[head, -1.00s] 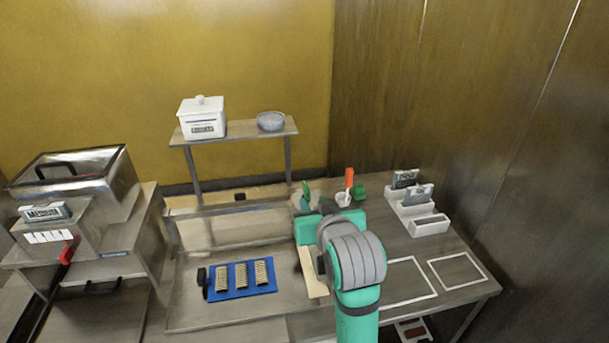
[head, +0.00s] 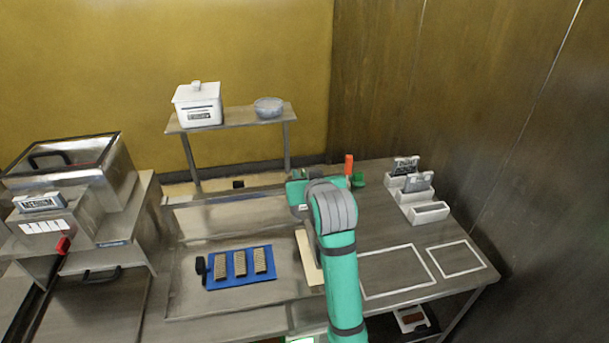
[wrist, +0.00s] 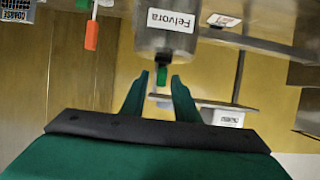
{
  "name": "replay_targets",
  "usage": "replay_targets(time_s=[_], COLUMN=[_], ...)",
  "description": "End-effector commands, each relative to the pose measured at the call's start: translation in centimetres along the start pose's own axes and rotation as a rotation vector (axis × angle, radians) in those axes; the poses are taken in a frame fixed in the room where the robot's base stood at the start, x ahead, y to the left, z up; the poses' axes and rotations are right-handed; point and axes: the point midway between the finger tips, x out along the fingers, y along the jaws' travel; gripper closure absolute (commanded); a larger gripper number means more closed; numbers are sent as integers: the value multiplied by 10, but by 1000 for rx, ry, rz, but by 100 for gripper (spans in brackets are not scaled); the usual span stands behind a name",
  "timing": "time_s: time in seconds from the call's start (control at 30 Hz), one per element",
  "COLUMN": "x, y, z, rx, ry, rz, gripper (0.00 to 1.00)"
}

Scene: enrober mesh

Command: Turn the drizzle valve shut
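My gripper (wrist: 158,82) is open and empty in the wrist view, its two green fingers apart. Just beyond the fingertips is a small green piece with a dark base (wrist: 162,72), on a metal vessel labelled Felvora (wrist: 168,28). It looks like a valve handle, but I cannot tell its setting. In the head view my arm hides the fingers and most of this vessel.
A shelf (head: 240,118) with a white lidded jar (head: 198,107) and a bowl (head: 268,107) stands at the back. A blue mat (head: 240,282) with bars lies left of my arm. An orange-handled tool (head: 348,163) and white holders (head: 430,212) are at the right.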

Motion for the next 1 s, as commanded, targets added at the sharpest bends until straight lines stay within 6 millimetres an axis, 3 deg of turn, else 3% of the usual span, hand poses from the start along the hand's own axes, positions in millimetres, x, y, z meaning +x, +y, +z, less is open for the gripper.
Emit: replay_targets(time_s=[0.3,0.43,1.0], x=[3,3,3], y=[-1,-1,1], z=[0,0,0], rx=[-1,0,-43], ry=[0,0,-1], rz=[-1,-1,-108], gripper=[72,100,100])
